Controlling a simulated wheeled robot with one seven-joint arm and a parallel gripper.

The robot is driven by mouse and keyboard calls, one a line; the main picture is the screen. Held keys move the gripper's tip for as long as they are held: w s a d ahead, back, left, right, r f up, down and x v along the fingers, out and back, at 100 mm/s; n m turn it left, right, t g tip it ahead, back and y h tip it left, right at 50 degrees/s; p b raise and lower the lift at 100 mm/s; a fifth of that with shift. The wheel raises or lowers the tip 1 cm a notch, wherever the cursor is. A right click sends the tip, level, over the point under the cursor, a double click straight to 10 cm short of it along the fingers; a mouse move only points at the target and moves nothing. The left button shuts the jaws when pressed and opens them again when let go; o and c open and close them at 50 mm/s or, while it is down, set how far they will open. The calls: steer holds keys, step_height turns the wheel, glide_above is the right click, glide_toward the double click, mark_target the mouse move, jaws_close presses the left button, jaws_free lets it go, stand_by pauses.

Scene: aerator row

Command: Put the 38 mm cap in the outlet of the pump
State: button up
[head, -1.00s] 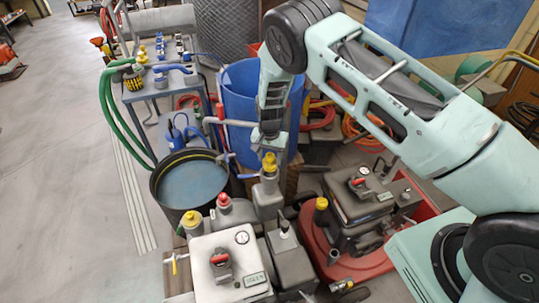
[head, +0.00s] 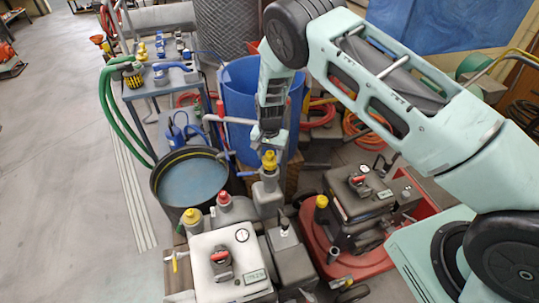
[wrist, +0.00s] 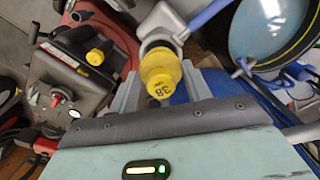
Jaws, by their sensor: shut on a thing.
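The yellow 38 mm cap (head: 269,157) is held by my gripper (head: 268,138), which points down. In the wrist view the cap (wrist: 160,74), marked 38, sits between my gripper's two fingers (wrist: 160,88). The cap is over the mouth of a grey upright outlet (head: 267,192) behind the pump (head: 228,262), a pale box with a gauge and red handle. The outlet's pale rim (wrist: 160,38) shows just beyond the cap in the wrist view. I cannot tell how deep the cap sits in it.
A yellow cap (head: 191,216) and a red cap (head: 224,198) are on nearby outlets. A dark round tub (head: 188,180) is to the left, a blue barrel (head: 238,95) behind. A second machine (head: 357,195) stands in a red tray to the right.

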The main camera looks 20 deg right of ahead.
mark_target(270, 163)
steer(key=shift+f+b, duration=1.7)
steer(key=shift+f, duration=0.5)
steer(key=o, duration=1)
steer(key=shift+o, duration=0.2)
steer(key=shift+r, duration=0.1)
step_height(270, 163, up, 17)
steer(key=b, duration=0.2)
steer(key=s+a+r+n+y, duration=0.1)
steer(key=s+a+r+n, duration=0.25)
steer(key=s, duration=0.35)
steer(key=s+a+r+n, duration=0.2)
steer(key=s+a+r, duration=0.1)
steer(key=s+r, duration=0.3)
steer(key=s+a+r+n+y, duration=0.1)
steer(key=s+a+r+n, duration=0.15)
steer(key=s, duration=0.55)
steer(key=s+d+r+n, duration=0.1)
steer(key=s+n, duration=0.2)
steer(key=s, duration=0.5)
steer(key=s+d+r+n+h, duration=0.1)
steer(key=s+d+n, duration=0.1)
steer(key=s, duration=0.6)
steer(key=shift+s+r+n, duration=0.3)
steer(key=shift+r+n, duration=0.1)
steer(key=shift+n, duration=0.3)
